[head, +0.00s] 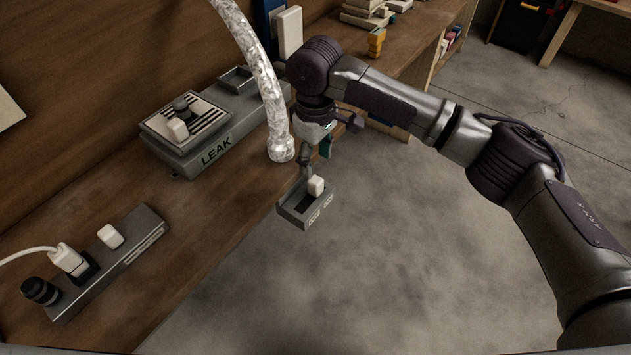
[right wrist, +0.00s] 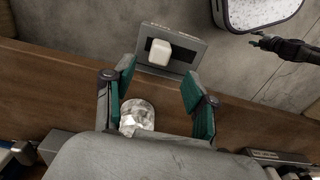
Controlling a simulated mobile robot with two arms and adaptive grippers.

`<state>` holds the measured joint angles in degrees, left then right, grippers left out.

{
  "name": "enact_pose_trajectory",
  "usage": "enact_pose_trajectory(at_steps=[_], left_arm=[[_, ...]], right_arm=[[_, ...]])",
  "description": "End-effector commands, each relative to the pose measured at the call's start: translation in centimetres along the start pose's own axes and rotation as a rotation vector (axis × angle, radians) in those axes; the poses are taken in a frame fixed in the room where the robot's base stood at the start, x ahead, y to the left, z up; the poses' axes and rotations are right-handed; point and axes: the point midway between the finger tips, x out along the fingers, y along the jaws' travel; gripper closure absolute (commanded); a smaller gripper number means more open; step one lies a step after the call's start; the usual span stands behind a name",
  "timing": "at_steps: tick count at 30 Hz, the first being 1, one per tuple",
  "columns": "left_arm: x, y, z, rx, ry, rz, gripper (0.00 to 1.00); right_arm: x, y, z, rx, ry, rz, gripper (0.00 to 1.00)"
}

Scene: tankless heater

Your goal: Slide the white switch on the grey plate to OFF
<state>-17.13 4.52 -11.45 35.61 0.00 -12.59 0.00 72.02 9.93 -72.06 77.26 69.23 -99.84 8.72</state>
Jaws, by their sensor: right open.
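The grey plate (head: 291,209) sits at the bench's front edge, over the floor in the head view. Its white switch (head: 316,184) is at the right end of the dark slot there. Two small labels on the plate's front are too small to read. In the right wrist view the plate (right wrist: 183,61) lies beyond the fingertips, with the switch (right wrist: 160,52) left of its middle. My right gripper (head: 316,153) is open and empty, above and behind the plate in the head view. In the wrist view its fingers (right wrist: 157,77) stand apart, with the switch ahead between them.
A silvery flexible duct (head: 262,75) hangs down close left of my right gripper. A grey box marked LEAK (head: 216,150) and a power strip (head: 135,244) with a plugged-in white adapter stand on the wooden bench (head: 205,245). The floor in front is clear.

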Motion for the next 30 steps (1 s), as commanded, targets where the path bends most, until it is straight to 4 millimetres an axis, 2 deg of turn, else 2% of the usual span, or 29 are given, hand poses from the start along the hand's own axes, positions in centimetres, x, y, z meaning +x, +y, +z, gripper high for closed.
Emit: enact_pose_trajectory(at_steps=[1,6,12,17,25,30], left_arm=[[0.0,0.0,0.0,0.000,0.000,0.000,0.60],[0.1,0.0,0.1,0.000,-0.001,0.000,0.60],[0.2,0.0,0.1,0.000,-0.002,0.000,0.60],[0.2,0.0,0.1,0.000,-0.002,0.000,0.60],[0.2,0.0,0.2,0.001,-0.003,0.000,0.60],[0.2,0.0,0.2,0.001,-0.003,0.000,0.60]], right_arm=[[1.3,0.0,0.1,0.001,-0.003,-0.001,0.44],[4.8,0.0,0.1,0.002,-0.002,-0.001,0.44],[7.4,0.0,0.0,0.001,0.000,0.000,0.44],[8.3,0.0,0.0,0.000,0.001,0.001,0.44],[8.3,0.0,0.0,0.000,0.002,0.001,0.44],[8.3,0.0,0.0,0.000,0.001,0.001,0.72]])
